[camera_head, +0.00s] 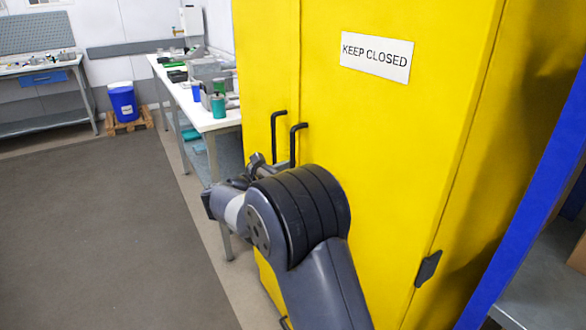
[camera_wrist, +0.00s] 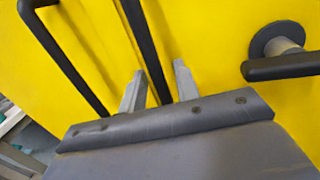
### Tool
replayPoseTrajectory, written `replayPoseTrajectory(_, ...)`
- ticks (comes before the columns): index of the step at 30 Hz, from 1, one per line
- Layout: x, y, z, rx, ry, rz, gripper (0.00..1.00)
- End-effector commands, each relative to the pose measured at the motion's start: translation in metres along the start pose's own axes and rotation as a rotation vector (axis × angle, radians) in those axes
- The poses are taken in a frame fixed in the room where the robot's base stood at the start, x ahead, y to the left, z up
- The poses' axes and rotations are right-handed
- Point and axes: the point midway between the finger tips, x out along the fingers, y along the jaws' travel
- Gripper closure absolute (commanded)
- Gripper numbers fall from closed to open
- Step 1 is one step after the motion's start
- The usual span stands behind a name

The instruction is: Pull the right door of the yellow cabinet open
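The yellow cabinet (camera_head: 370,130) has two doors. A left black handle (camera_head: 274,135) and a right black handle (camera_head: 293,143) stand side by side near the seam. The right door (camera_head: 400,180) bears a "KEEP CLOSED" sign and looks closed. My gripper (camera_head: 257,160) is at the handles, partly hidden by my wrist. In the wrist view my gripper (camera_wrist: 156,78) is open, its two grey fingers apart. A black bar (camera_wrist: 141,40), seemingly the right handle, runs between them; contact cannot be told. The left handle (camera_wrist: 62,55) lies outside, left of the fingers.
In the wrist view, a round mount with a dark lever (camera_wrist: 285,67) is right of the fingers. A white workbench (camera_head: 215,122) with containers stands left of the cabinet. A blue post (camera_head: 535,190) stands close on the right. Open floor (camera_head: 100,220) lies left.

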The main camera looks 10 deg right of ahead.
Motion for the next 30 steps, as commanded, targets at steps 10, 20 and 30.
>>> replayPoseTrajectory(10, 0.0039, -0.0001, -0.0002, 0.000, 0.000, 0.000, 0.71)
replayPoseTrajectory(20, 0.0037, -0.0001, -0.0003, 0.000, 0.001, 0.000, 0.97)
replayPoseTrajectory(30, 0.0037, -0.0002, -0.0004, 0.000, 0.001, -0.001, 1.00)
